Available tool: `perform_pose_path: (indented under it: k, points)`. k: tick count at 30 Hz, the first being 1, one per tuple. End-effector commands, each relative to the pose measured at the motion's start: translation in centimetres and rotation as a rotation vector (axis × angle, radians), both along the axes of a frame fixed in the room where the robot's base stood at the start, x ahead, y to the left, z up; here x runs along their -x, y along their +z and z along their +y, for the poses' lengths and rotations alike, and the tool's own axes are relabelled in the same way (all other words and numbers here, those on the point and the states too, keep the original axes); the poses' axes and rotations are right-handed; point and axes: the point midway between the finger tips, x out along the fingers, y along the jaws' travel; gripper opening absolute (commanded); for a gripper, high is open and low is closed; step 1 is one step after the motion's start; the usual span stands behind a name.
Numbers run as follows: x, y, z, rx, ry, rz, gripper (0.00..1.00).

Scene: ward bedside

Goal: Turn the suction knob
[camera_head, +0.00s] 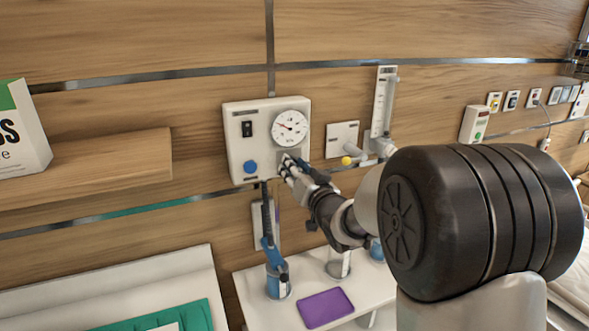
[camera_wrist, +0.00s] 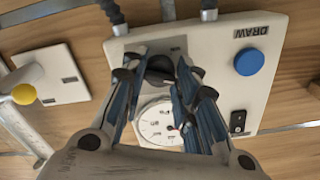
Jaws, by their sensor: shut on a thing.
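The suction unit (camera_head: 238,166) is a white box on the wood wall, with a round white gauge, a black rocker switch and a blue button. In the wrist view the suction unit (camera_wrist: 270,85) appears upside down, with the blue button at right. The dark suction knob (camera_wrist: 160,66) sits between my fingertips, below the gauge on the unit's face. My gripper (camera_wrist: 158,75) is shut on the knob, with one finger at each side. In the head view my gripper (camera_head: 286,166) reaches the unit's lower right, and its fingers hide the knob.
Below, a white shelf (camera_head: 262,312) holds a purple tray (camera_head: 325,307) and blue-and-white canisters. A wooden ledge (camera_head: 100,168) with a box is at left.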

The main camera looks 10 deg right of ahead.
Motion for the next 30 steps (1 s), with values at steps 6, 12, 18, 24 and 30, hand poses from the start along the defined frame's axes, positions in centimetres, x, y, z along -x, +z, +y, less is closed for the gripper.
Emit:
perform_pose_path:
  k: [6, 12, 18, 24, 30]
  points:
    - [0.0, -0.1, 0.0, 0.001, -0.001, 0.001, 0.34]
    - [0.0, 0.0, 0.0, 0.001, 0.0, 0.001, 0.47]
    - [0.0, 0.0, 0.0, 0.001, 0.0, 0.0, 0.48]
    - [0.4, 0.1, -0.1, 0.002, 0.0, -0.001, 0.48]
    - [3.5, 0.1, -0.8, 0.001, -0.003, -0.001, 0.48]
